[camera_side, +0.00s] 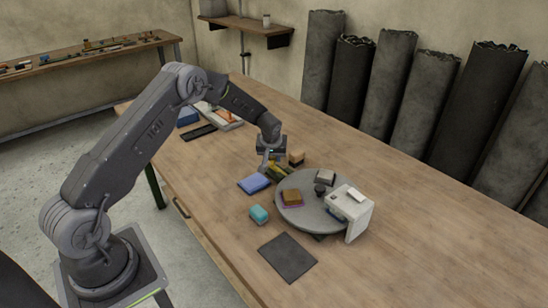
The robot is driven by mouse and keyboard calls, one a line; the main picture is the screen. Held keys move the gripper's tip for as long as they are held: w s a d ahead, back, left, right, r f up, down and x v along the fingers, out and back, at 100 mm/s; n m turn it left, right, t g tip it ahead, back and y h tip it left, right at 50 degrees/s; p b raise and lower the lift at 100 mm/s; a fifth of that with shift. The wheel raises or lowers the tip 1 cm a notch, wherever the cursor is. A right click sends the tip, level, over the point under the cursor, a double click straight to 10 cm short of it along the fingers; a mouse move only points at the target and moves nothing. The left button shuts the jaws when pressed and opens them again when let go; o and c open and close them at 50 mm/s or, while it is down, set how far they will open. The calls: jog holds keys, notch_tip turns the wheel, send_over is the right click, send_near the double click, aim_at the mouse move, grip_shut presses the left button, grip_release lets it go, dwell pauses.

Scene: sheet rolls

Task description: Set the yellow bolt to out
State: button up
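A small yellow and dark piece (280,173), which looks like the yellow bolt, lies low on the wooden table at the far left edge of the round grey turntable (290,216). My gripper (266,168) points down right beside it, on its left. The fingers are small and dark here, so I cannot tell whether they touch the piece or how far apart they are. Which way the bolt is set is too small to make out.
A white box-shaped device (357,221) stands at the turntable's right edge. A brown-topped block (291,197) sits on the turntable. A blue pad (254,184), a teal block (259,214) and a dark mat (287,257) lie nearby. The table's right side is clear.

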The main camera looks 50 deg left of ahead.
jog(key=o, duration=0.4)
jog(key=shift+a, duration=0.2)
jog(key=shift+o, duration=0.2)
jog(key=v, duration=1.4)
jog(key=s+d+r+m+t+h, duration=0.1)
jog(key=s+d+r+m, duration=0.3)
jog(key=s+d+r, duration=0.9)
jog(key=s+d+r+m+h, duration=0.1)
jog(key=s+d+m, duration=0.1)
jog(key=s, duration=0.7)
jog(key=s+d+r+m+t+h, duration=0.1)
jog(key=s+d+r+m, duration=0.1)
jog(key=s, duration=0.8)
jog(key=shift+s+d+m, duration=0.3)
jog(key=shift+d+m, duration=0.2)
jog(key=shift+d, duration=0.2)
